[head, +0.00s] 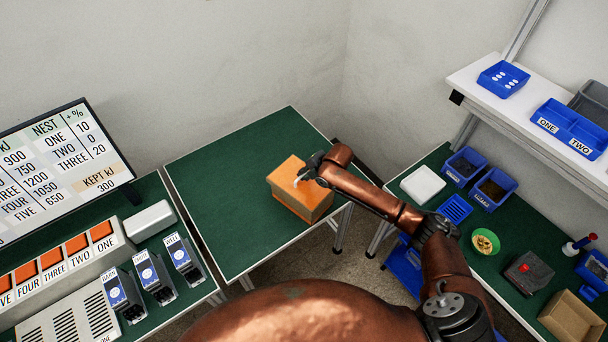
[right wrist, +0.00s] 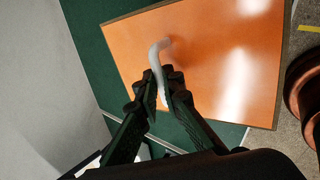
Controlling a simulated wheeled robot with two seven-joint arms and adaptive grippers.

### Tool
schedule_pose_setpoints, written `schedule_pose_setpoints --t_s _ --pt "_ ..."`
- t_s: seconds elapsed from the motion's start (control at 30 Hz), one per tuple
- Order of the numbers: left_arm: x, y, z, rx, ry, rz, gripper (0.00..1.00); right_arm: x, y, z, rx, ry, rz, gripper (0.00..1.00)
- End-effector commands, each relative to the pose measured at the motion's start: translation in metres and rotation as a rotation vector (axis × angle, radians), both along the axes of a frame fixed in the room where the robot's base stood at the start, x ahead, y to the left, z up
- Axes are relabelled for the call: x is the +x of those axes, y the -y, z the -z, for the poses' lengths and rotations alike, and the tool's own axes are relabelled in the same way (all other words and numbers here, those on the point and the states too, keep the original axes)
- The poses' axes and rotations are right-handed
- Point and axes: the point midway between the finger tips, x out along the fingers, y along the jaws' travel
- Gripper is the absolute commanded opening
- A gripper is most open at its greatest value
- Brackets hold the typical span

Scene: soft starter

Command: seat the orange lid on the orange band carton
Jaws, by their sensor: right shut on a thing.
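The orange lid (head: 284,174) lies over the top of the orange band carton (head: 312,207), on the green middle table. From these views I cannot tell if it is fully down on the rim or slightly above it. The lid's glossy top also fills much of the right wrist view (right wrist: 222,65), with a pale curved handle (right wrist: 155,55) standing on it. My right gripper (right wrist: 161,95) is shut on this handle; in the head view it (head: 304,174) is above the lid's right part. The carton is hidden under the lid in the wrist view. My left gripper is not in view.
The middle table (head: 225,185) is clear around the carton. A panel with orange buttons (head: 70,255) and several dark modules (head: 150,275) are on the left bench. Blue bins (head: 492,187), a white box (head: 422,184) and a brown open box (head: 570,318) are on the right bench.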

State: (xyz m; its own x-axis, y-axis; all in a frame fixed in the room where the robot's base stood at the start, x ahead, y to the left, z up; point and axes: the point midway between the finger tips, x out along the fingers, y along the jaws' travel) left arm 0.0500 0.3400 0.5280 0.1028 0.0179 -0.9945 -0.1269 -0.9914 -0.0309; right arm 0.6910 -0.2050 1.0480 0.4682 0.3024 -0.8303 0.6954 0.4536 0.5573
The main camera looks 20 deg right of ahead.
Motion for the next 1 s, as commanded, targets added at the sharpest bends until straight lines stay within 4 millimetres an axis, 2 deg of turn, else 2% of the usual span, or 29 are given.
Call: schedule_pose_setpoints --t_s 0.27,0.3,0.6,0.87,1.0 --pt "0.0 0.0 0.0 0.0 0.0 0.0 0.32 0.0 0.0 0.001 -0.001 -0.001 0.0 0.0" --pt "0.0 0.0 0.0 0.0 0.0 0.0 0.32 0.0 0.0 0.001 -0.001 -0.001 0.0 0.09" --pt "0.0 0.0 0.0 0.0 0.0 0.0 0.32 0.0 0.0 0.001 -0.001 -0.001 0.0 0.28" --pt "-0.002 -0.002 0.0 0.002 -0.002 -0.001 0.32 -0.001 0.001 0.0 -0.001 -0.001 0.0 0.28" --pt "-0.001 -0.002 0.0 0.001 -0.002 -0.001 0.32 -0.005 0.005 -0.01 -0.001 0.001 0.0 0.28"
